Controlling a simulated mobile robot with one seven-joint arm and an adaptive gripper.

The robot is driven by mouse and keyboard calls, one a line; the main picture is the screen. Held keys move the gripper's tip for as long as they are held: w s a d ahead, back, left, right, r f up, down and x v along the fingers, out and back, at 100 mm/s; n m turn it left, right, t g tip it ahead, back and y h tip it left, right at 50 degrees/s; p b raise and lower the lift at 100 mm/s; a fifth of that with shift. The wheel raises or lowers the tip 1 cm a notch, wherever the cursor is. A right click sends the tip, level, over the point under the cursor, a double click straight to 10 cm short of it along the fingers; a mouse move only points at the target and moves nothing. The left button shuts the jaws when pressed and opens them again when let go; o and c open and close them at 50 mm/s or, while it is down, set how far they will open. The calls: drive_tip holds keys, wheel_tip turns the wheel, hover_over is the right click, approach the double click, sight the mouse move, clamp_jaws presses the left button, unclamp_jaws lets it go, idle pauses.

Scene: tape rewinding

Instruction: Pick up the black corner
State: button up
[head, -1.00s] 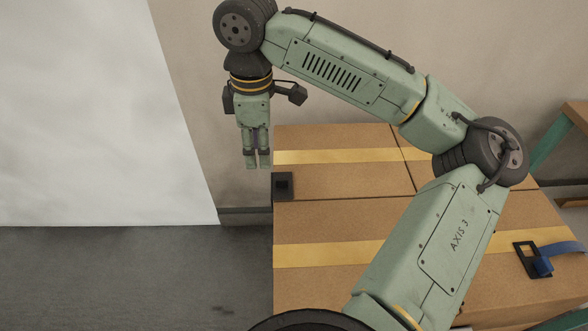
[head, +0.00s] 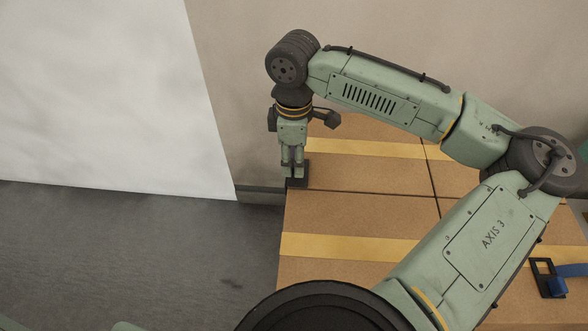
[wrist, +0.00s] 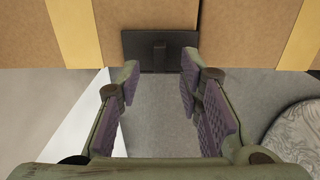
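In the head view the black corner (head: 299,171) is partly hidden behind my gripper (head: 293,172), which points down at the left edge of the boxes. In the wrist view my gripper (wrist: 155,80) is open, its fingers apart with nothing between them. The fingertips are close to the corner's near edge; I cannot tell whether they touch it.
The cardboard boxes (head: 370,205) carry yellow tape strips (head: 350,248). A black buckle (head: 543,278) with a blue strap (head: 572,270) lies at the right. A white panel (head: 90,95) stands at the left against the wall. The floor (head: 150,250) left of the boxes is clear.

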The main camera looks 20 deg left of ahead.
drive_tip(key=shift+f, duration=0.85)
drive_tip(key=shift+c, duration=0.3)
clamp_jaws()
